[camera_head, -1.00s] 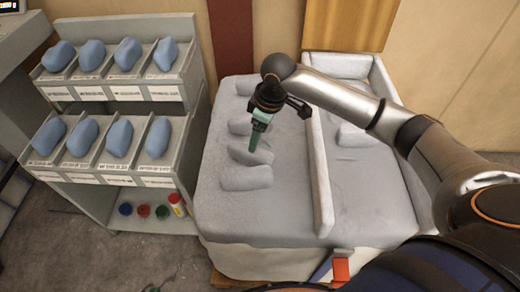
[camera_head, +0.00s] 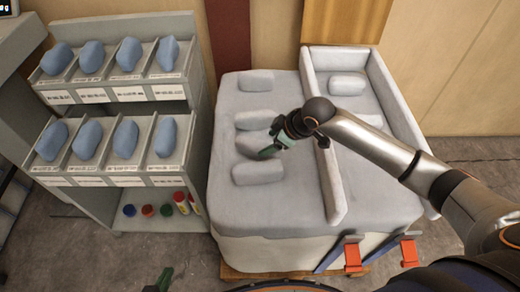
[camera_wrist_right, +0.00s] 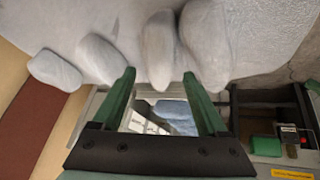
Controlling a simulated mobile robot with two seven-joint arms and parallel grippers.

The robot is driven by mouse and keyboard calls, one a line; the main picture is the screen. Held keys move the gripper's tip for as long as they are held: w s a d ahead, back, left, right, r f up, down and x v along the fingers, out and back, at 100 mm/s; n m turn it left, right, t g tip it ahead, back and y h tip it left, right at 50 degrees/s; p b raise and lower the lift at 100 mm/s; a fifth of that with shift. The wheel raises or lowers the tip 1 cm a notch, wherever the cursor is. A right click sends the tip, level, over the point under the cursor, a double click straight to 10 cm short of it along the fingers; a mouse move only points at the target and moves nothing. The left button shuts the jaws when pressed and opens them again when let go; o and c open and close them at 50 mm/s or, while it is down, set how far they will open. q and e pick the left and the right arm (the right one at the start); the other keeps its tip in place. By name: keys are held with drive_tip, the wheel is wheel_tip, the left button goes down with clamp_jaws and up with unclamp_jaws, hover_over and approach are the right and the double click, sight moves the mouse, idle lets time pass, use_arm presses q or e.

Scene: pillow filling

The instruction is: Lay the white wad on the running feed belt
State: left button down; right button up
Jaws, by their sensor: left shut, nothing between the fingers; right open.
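Several pale grey-white wads lie on the left part of a padded table top (camera_head: 290,215): a far one (camera_head: 257,80), a middle one (camera_head: 254,120), one partly behind my right gripper (camera_head: 250,145) and a near one (camera_head: 258,173). My right gripper (camera_head: 272,150) is open, low at the partly covered wad. In the right wrist view its green fingers (camera_wrist_right: 160,85) stand either side of one wad (camera_wrist_right: 160,50), with other wads beside. I cannot tell whether they touch it. My left gripper (camera_head: 165,279) shows only a green tip at the bottom edge. I cannot identify a feed belt.
A raised divider (camera_head: 325,185) splits the table top; another wad (camera_head: 347,83) lies right of it. A shelf rack (camera_head: 200,95) with blue pieces in bins stands left. Red-orange clamps (camera_head: 352,257) sit at the table's front edge.

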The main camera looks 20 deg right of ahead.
drive_tip(key=b+x, duration=0.1)
drive_tip(key=x, duration=0.6)
drive_tip(key=shift+w+a+f, duration=0.1)
drive_tip(key=shift+f, duration=0.15)
clamp_jaws()
idle(0.4)
